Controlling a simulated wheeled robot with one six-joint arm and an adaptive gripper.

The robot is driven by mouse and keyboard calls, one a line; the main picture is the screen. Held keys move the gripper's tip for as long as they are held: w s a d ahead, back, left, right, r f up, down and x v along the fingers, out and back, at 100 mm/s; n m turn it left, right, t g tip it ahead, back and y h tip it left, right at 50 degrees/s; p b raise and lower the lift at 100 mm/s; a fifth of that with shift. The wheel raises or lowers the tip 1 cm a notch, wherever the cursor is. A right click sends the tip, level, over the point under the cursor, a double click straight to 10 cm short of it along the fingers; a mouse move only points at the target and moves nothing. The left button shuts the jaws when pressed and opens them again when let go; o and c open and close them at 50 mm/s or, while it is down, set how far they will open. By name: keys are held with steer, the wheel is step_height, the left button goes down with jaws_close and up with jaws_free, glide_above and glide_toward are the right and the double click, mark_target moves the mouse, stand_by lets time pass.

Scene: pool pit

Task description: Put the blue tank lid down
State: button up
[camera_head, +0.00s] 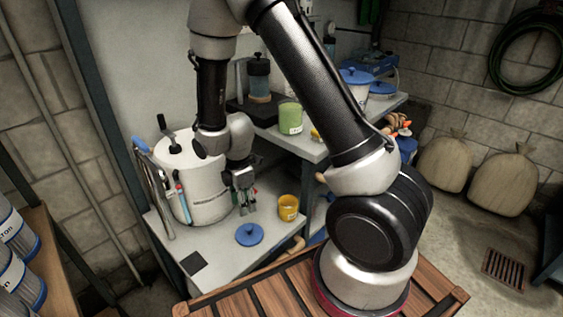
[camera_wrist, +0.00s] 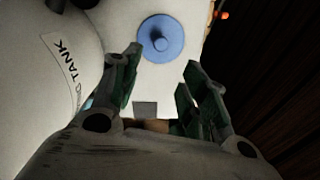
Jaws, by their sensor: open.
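The blue tank lid (camera_head: 250,235) is a flat round disc with a small knob on top. It lies knob up on the light worktop (camera_head: 215,262), in front of the white tank. In the wrist view the lid (camera_wrist: 161,39) shows beyond my fingers, clear of them. My gripper (camera_head: 244,205) is open and empty, above the worktop, a little behind the lid in the head view. The fingers (camera_wrist: 160,90) are spread apart with nothing between them. The white tank (camera_head: 197,190) stands left of my gripper, and its label shows in the wrist view (camera_wrist: 66,70).
A yellow cup (camera_head: 288,208) stands right of the lid. A dark square (camera_head: 193,263) lies on the worktop near its front left. A green cup (camera_head: 290,117) stands on the higher shelf behind. Bare worktop surrounds the lid.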

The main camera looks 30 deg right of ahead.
steer(key=s+d+r+m+t, duration=0.15)
steer(key=d+r+m, duration=0.35)
steer(key=r, duration=0.6)
steer(key=s+d+r+m+t, duration=0.1)
steer(key=s+d+r+m, duration=0.25)
steer(key=r, duration=0.85)
steer(key=s+d+r+m+t, duration=0.1)
steer(key=s+d+r+m, duration=0.2)
steer(key=s+r+m, duration=0.2)
steer(key=s+d+r+m, duration=0.4)
steer(key=s+r+m, duration=0.1)
steer(key=s, duration=0.4)
steer(key=shift+r+t, duration=0.3)
steer(key=shift+t, duration=0.05)
